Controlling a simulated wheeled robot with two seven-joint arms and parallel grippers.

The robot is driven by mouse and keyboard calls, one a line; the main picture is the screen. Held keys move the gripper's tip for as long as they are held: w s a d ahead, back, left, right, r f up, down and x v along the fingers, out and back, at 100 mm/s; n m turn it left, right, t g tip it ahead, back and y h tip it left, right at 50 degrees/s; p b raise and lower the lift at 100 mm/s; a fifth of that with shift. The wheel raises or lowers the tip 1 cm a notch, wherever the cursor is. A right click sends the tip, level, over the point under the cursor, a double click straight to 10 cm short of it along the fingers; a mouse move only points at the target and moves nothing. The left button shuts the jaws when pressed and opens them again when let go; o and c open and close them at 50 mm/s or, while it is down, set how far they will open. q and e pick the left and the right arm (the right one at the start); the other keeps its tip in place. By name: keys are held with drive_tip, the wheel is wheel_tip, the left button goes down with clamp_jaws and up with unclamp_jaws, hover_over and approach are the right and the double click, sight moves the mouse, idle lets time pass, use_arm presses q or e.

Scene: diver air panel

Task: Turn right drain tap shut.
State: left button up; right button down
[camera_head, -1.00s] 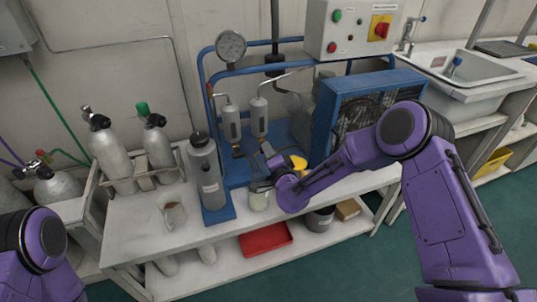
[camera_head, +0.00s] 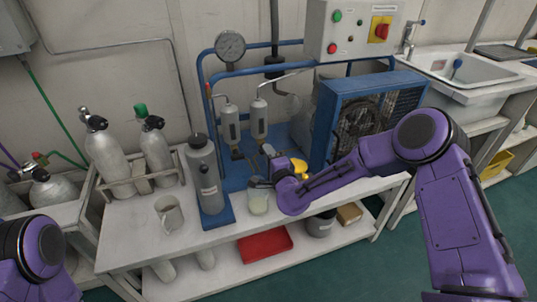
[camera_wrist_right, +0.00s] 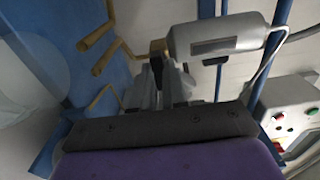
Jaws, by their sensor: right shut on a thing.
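Two grey cylindrical separators hang side by side on the blue compressor frame, the left one (camera_head: 230,123) and the right one (camera_head: 259,119). The right drain tap is at the lower end of the right separator, mostly hidden by my gripper in the head view. In the right wrist view a dark and brass fitting (camera_wrist_right: 158,46) shows at the fingertips, beside a grey separator (camera_wrist_right: 218,36). My right gripper (camera_head: 268,163) is shut on the tap; its fingers (camera_wrist_right: 168,80) also show in the wrist view. My left gripper is out of view; only its arm shows.
A clear jar (camera_head: 258,203) stands just below my right gripper. A grey filter cylinder (camera_head: 205,178) and a metal jug (camera_head: 169,214) stand to the left. The caged compressor fan (camera_head: 367,122) is close on the right. A red tray (camera_head: 265,243) lies on the lower shelf.

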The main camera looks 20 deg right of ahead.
drive_tip(key=c, duration=1.1)
unclamp_jaws()
drive_tip(key=shift+c, duration=0.2)
drive_tip(key=shift+s, duration=0.1)
drive_tip(key=s, duration=1)
drive_tip(key=shift+s, duration=0.2)
